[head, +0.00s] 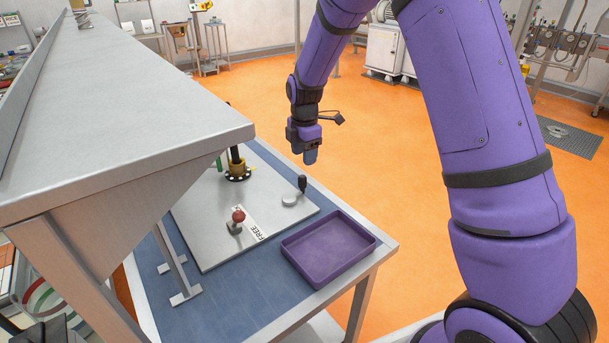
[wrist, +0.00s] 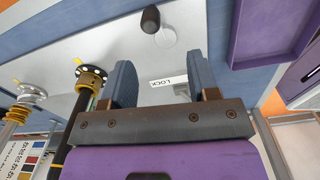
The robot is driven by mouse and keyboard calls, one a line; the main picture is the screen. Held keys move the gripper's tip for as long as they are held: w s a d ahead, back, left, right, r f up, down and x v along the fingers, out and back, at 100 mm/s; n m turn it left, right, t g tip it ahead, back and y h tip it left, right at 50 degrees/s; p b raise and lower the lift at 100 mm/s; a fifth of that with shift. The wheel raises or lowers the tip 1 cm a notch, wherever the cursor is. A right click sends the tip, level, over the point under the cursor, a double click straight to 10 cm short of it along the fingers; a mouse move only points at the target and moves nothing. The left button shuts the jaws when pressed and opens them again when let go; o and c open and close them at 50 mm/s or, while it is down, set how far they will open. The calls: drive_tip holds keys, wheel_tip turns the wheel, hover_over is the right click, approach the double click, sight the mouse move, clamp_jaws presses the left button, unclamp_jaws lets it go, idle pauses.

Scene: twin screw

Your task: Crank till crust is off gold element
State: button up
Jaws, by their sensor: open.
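My gripper (head: 309,155) hangs open and empty above the bench, behind the crank; its two blue fingers stand apart in the wrist view (wrist: 163,82). The crank is a pale disc (head: 289,201) with a black upright handle (head: 303,184) on the grey plate; the handle also shows ahead of the fingers (wrist: 151,19). The gold element (head: 238,171) sits around a black rod above a black-and-white ring, left of the crank; it shows left of the fingers too (wrist: 91,79). I cannot make out crust on it.
A red-knobbed lever (head: 238,216) stands by a strip marked FREE (head: 257,232); the wrist view shows a LOCK label (wrist: 169,82). A purple tray (head: 330,248) lies near the front edge. A grey overhead cover (head: 120,110) overhangs the left. A silver element (wrist: 30,95) is at far left.

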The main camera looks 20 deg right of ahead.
sight(304, 190)
drive_tip(key=shift+w+f, duration=0.55)
drive_tip(key=shift+f, duration=0.1)
drive_tip(key=shift+w+d+f+n, duration=0.1)
drive_tip(key=shift+w+f+n, duration=0.2)
drive_tip(key=shift+f, duration=0.25)
wheel_tip(304, 190, down, 10)
drive_tip(key=shift+s, duration=0.1)
drive_tip(key=shift+c, duration=0.5)
drive_tip(key=c, duration=0.8)
drive_tip(key=shift+s, duration=0.15)
